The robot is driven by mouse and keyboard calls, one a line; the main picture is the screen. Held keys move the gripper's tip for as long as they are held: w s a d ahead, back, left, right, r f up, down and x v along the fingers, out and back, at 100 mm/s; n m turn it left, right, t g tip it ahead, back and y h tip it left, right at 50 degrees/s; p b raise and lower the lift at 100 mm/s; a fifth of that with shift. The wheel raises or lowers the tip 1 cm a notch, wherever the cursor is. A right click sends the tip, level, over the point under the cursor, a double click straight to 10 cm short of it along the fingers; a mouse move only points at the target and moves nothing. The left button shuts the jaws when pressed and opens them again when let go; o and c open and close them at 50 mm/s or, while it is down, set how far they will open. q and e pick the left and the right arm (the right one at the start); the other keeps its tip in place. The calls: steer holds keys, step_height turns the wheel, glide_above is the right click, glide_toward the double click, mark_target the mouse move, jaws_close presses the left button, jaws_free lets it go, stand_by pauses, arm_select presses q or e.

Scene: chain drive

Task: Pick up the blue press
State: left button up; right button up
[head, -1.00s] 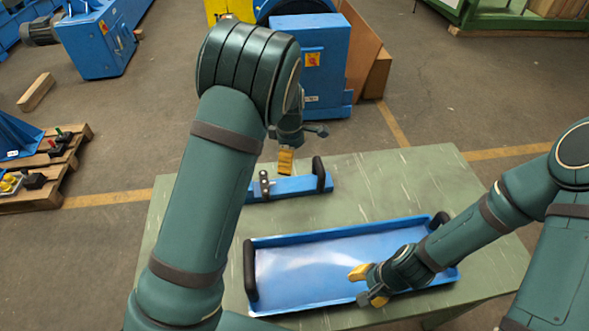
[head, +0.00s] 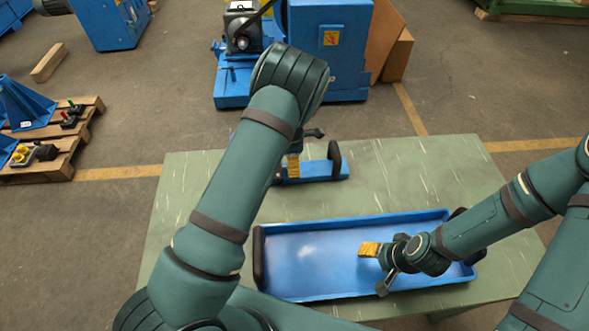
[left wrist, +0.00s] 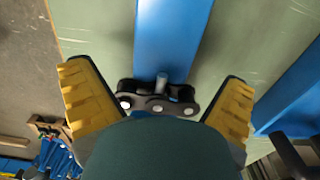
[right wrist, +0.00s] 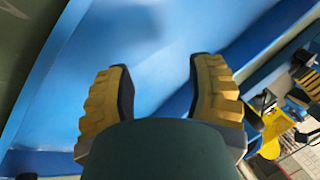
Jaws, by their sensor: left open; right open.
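The blue press (head: 325,172), a blue bar with a black handle at its right end, lies on the green table behind the tray. My left gripper (head: 293,166) is over the bar's left end, which the arm partly hides. In the left wrist view the blue bar (left wrist: 174,38) runs away from the gripper (left wrist: 157,100). A black chain-link piece with a metal pin (left wrist: 155,98) lies at its near end, between the open yellow fingers. My right gripper (head: 371,262) is open and empty above the blue tray; it also shows in the right wrist view (right wrist: 160,100).
A blue tray (head: 290,292) with black end handles takes up the front of the green table (head: 190,200). The table is clear at the right rear and left. A blue machine (head: 335,45) stands on the floor behind, and a pallet (head: 60,165) at left.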

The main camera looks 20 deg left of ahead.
arm_select(q)
steer(key=f, duration=0.2)
steer(key=d+f, duration=0.1)
steer(key=f, duration=0.1)
steer(key=shift+s+f, duration=0.1)
steer(key=shift+f, duration=0.15)
steer(key=shift+a+f, duration=0.1)
steer(key=shift+f, duration=0.45)
steer(key=c, duration=1.2)
steer(key=shift+r, duration=0.15)
steer(key=shift+c, duration=0.2)
